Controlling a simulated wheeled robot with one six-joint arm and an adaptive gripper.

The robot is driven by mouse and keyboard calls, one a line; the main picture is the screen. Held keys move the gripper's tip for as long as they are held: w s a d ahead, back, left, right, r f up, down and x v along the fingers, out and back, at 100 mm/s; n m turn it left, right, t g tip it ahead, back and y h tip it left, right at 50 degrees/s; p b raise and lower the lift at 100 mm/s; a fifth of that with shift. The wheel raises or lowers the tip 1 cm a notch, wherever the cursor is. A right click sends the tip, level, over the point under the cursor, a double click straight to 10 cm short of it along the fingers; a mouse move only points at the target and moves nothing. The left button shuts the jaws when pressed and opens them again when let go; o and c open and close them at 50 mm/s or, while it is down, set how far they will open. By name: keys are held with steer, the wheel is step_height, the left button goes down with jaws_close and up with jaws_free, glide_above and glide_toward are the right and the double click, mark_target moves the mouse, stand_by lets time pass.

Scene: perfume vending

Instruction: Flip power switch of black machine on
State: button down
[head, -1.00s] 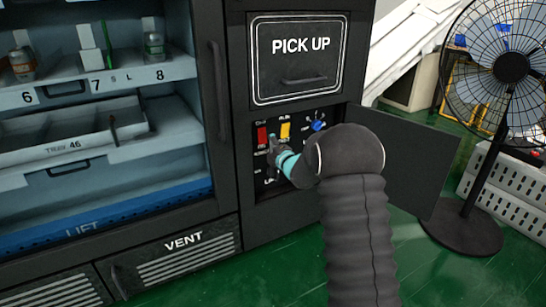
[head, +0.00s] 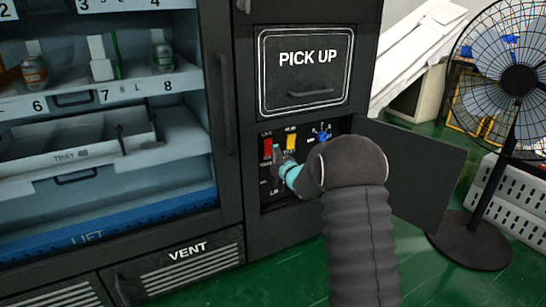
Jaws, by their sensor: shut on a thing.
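The black machine (head: 290,227) has an open compartment under its PICK UP door. Inside is a control panel with a red switch (head: 267,149), a yellow switch (head: 291,140) and a blue knob (head: 323,136). My gripper (head: 277,155) is inside the compartment at the panel's left part, just right of and slightly below the red switch. It is shut on a small part of the panel, which its fingers and my wrist mostly hide. I cannot tell which labelled control this is or its position. My arm covers the panel's lower right.
The compartment's black door (head: 412,175) stands open to the right, beside my arm. A standing fan (head: 508,85) and a white perforated crate (head: 498,205) are farther right. Glass-fronted shelves with bottles (head: 163,58) are left. The green floor (head: 300,275) is clear in front.

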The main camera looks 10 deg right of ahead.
steer(key=shift+w+a+b, duration=0.15)
steer(key=shift+w+b, duration=0.25)
steer(key=shift+b, duration=0.2)
stand_by(0.6)
steer(key=shift+s+d+f, duration=0.1)
steer(key=shift+s+d, duration=0.1)
steer(key=shift+s, duration=0.1)
steer(key=r+b+v, duration=0.1)
steer(key=b+v, duration=0.1)
steer(key=v, duration=1.1)
steer(key=shift+r, duration=0.35)
steer(key=shift+s, duration=0.1)
